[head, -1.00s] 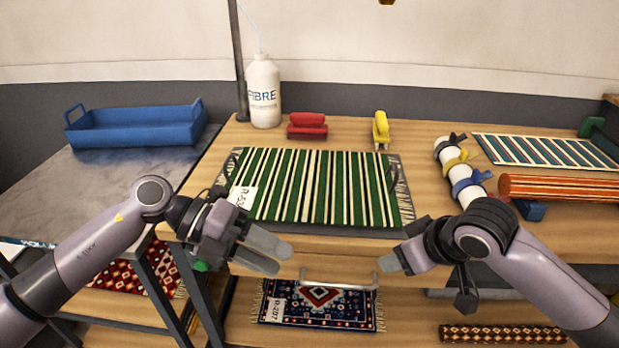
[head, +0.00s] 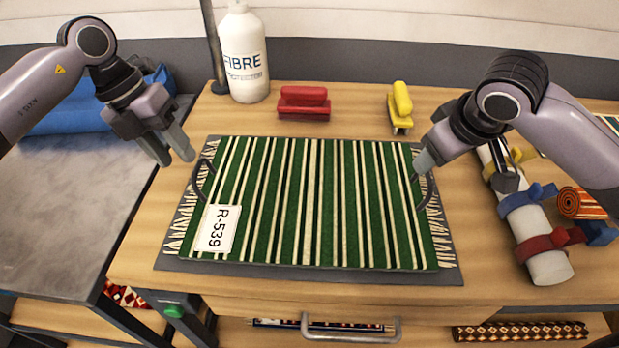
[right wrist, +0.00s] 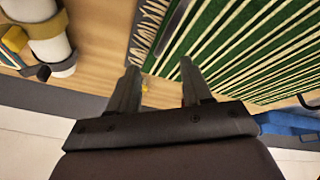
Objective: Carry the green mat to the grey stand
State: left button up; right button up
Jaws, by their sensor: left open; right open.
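The green mat (head: 320,200), striped with cream and labelled R-539, lies flat on a thin grey tray (head: 310,273) on the wooden bench. The tray has a dark loop handle at its left (head: 196,180) and right (head: 433,190) sides. My left gripper (head: 170,158) is open and empty, above and just left of the left handle. My right gripper (head: 424,162) is open by the right handle; whether it touches is unclear. In the right wrist view its fingers (right wrist: 158,78) are apart beside the mat (right wrist: 235,45). The grey stand (head: 75,215) is at the left.
A strapped white roll (head: 545,255) lies right. The stand's front is clear.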

aim_at(193, 179)
pick_arm(q)
jog(key=shift+s, duration=0.2)
pick_arm(e)
jog(key=shift+s, duration=0.2)
pick_arm(q)
jog(key=x, duration=0.7)
jog(key=shift+w+f, duration=0.1)
pick_arm(e)
jog(key=x, duration=0.7)
jog(key=shift+w, duration=0.15)
pick_arm(q)
jog(key=c, duration=0.7)
pick_arm(e)
jog(key=c, duration=0.7)
pick_arm(q)
grip_shut()
pick_arm(e)
grip_shut()
